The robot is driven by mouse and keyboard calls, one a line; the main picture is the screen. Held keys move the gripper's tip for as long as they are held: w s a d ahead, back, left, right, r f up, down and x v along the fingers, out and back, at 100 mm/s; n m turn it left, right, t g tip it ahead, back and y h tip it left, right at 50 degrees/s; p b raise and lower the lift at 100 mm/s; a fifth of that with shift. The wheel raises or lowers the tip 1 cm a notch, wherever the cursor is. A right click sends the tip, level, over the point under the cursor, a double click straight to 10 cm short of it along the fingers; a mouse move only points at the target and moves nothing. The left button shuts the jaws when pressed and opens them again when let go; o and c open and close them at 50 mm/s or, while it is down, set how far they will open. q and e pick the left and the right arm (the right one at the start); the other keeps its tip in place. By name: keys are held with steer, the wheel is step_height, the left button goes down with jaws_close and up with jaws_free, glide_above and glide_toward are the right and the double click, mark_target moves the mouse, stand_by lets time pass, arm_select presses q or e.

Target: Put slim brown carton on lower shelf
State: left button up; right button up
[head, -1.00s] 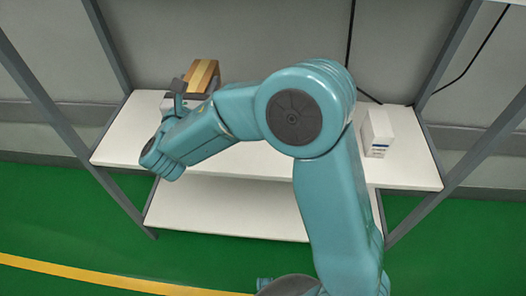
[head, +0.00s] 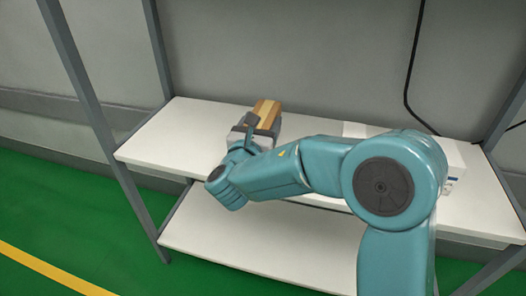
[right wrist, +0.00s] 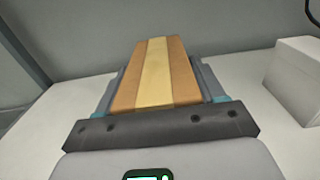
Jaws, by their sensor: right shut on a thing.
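The slim brown carton (head: 266,110) has a pale yellow stripe along its middle. My right gripper (head: 259,128) is shut on it, over the upper shelf (head: 155,143). In the right wrist view the carton (right wrist: 155,72) lies between the two fingers and points away from the camera. I cannot tell whether the carton touches the upper shelf. The lower shelf (head: 240,225) shows below, and the visible part of it is bare. My right arm hides part of both shelves. My left gripper is not in view.
Grey posts (head: 100,130) frame the shelves. The upper shelf's left end is clear.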

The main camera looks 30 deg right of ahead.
step_height(320, 180, down, 6)
steer(key=b, duration=0.2)
steer(key=shift+f+b, duration=0.15)
steer(key=shift+b, duration=0.15)
steer(key=o, duration=1.1)
steer(key=p+v, duration=0.2)
steer(key=v, duration=1)
steer(key=shift+p, duration=0.3)
